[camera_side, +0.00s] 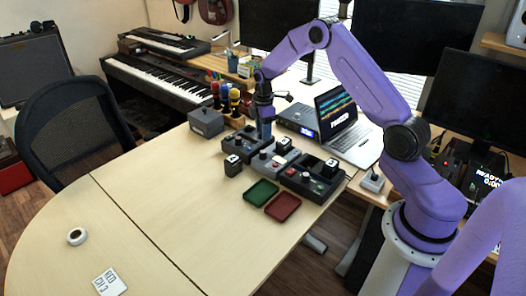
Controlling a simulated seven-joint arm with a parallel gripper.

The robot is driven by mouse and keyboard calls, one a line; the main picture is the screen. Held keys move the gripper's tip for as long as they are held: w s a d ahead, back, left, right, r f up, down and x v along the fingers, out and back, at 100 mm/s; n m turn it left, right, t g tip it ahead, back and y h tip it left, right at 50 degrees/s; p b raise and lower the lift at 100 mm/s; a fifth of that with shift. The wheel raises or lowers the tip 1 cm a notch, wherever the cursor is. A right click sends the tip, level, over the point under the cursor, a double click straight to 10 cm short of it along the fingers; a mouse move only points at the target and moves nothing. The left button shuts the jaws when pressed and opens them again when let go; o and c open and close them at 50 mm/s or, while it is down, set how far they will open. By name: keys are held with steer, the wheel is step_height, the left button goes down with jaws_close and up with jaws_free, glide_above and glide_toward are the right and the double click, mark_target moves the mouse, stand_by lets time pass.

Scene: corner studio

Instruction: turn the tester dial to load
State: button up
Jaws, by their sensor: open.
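My gripper (266,132) points down at the back of the light wooden table, over or just behind a row of dark boxes. Its fingers are small in this view, and it holds nothing that I can make out. A grey box (206,122) with a small dark top piece stands to the left. No dial markings are readable, so the dial's setting cannot be told.
Dark open bins (312,180) with small parts stand right of the gripper. A green tray (261,192) and a red tray (283,207) lie in front. A laptop (350,140) and a blue-lit display unit (298,119) stand behind. The table's left half is mostly clear.

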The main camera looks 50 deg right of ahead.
mark_target(263, 151)
step_height(263, 151, down, 10)
steer(key=shift+w+r, duration=0.1)
steer(key=shift+r, duration=0.15)
jaws_close()
